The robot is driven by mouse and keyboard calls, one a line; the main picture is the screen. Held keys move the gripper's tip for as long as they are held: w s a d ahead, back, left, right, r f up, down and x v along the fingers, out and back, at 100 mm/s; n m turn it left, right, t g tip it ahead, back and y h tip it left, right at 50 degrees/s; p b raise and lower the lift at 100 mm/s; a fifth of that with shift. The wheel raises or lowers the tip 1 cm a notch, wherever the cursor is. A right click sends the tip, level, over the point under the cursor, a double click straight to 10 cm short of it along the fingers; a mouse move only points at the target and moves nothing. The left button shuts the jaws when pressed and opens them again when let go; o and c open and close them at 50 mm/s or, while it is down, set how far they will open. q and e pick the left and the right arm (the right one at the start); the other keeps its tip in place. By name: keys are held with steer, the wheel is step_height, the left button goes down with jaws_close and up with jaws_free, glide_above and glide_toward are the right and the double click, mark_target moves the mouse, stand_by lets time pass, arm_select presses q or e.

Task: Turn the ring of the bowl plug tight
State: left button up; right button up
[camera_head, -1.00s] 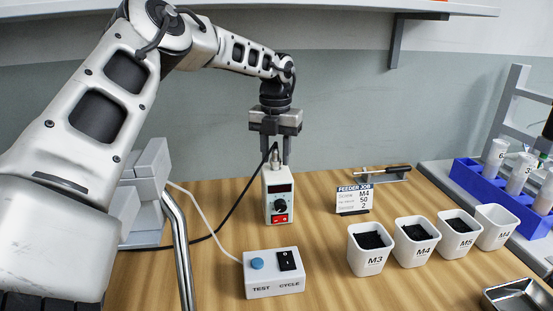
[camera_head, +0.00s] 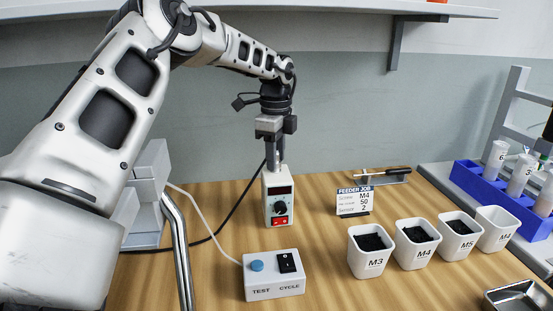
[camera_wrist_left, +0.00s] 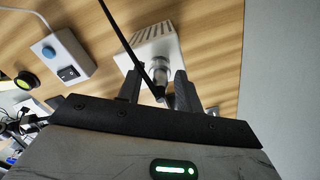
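The bowl plug, with a metallic ring, stands on top of the white feeder controller (camera_head: 278,207); in the wrist view the plug's ring (camera_wrist_left: 160,70) is seen from above, with a black cable at it. My left gripper (camera_head: 275,166) points straight down over the controller, its fingers overlapping in the head view and hiding most of the plug. In the wrist view the left gripper's fingers (camera_wrist_left: 158,84) stand apart on either side of the ring and look open, with a small gap. Exact contact is hard to see. My right gripper is not in view.
A box with a blue button and black switch (camera_head: 274,275) stands in front of the controller. A feeder job card (camera_head: 353,201) and several screw cups (camera_head: 371,252) stand to the right. A blue rack (camera_head: 490,190) is at far right. A shelf (camera_head: 350,7) hangs above.

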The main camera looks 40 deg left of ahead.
arm_select(q)
steer(key=n, duration=1.2)
steer(key=shift+p, duration=0.3)
steer(key=c, duration=0.6)
